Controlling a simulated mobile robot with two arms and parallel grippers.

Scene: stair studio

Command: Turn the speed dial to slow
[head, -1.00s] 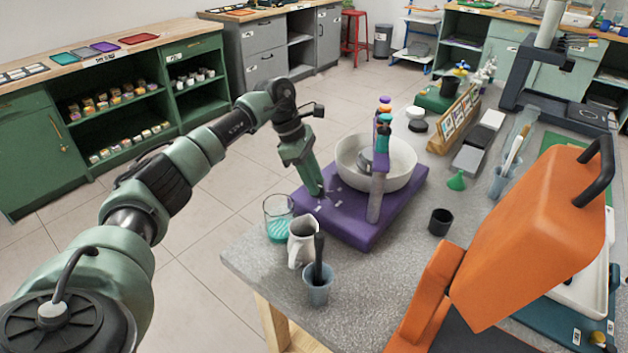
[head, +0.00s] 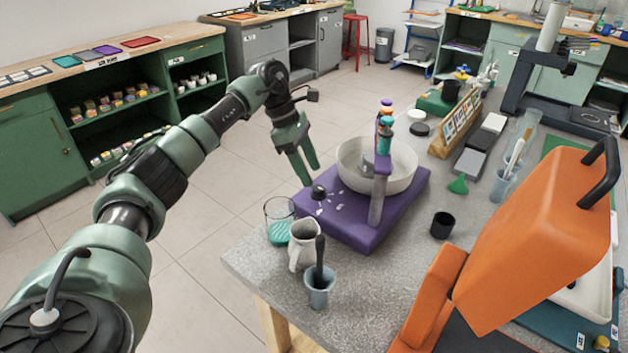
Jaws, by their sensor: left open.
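The purple machine (head: 366,228) stands on the grey table and carries a large white bowl (head: 404,168) and an upright post with coloured bottles (head: 384,130). A small dark round dial (head: 318,192) sits on the left part of its top. Small white marks lie beside the dial, too small to read, and I cannot tell which one it points to. My left gripper (head: 309,176) is open and empty, with its fingers pointing down just above and behind the dial, seemingly apart from it. My right gripper is not in view.
A glass with teal liquid (head: 278,224), a cream pitcher (head: 303,246) and a blue-grey cup (head: 318,290) with a dark tool stand close in front of the machine. A black cup (head: 442,225) is to its right. A large orange press (head: 535,240) fills the right side.

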